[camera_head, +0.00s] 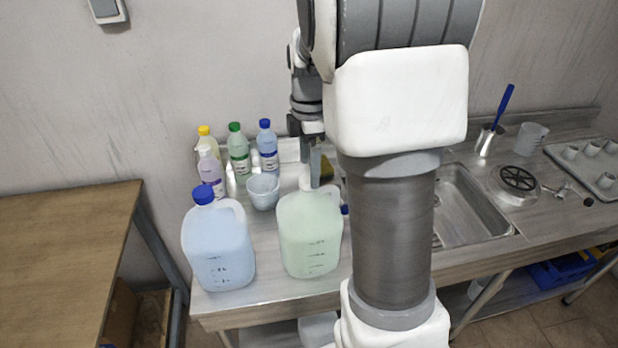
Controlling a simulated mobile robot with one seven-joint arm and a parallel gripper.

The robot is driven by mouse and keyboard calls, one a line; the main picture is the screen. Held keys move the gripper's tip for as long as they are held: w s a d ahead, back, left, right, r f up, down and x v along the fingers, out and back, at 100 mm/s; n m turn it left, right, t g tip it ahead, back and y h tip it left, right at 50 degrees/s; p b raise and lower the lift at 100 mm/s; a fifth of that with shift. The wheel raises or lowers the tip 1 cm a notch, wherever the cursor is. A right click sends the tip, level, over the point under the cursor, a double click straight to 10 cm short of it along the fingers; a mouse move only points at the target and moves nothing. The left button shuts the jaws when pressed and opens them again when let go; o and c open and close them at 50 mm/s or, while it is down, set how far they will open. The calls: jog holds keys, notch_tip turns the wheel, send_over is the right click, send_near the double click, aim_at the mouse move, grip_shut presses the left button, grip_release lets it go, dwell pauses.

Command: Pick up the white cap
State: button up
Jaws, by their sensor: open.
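The white cap (304,184) shows at the top of the large pale green jug (311,240), at the front of the steel counter. My gripper (310,160) points down just above the white cap, with its fingers apart. One finger overlaps the cap's right side in the picture. I cannot tell whether the fingers touch the cap or are around it. My arm hides part of the area to the right of the jug.
A large blue jug with a blue cap (204,194) stands left of the green jug. Behind are a pale cup (263,191) and several bottles, including a green-capped one (238,150). A sink (465,205) lies right of my arm.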

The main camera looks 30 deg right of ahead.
jog(key=shift+f, duration=1.3)
jog(key=c, duration=1.4)
jog(key=shift+r, duration=0.1)
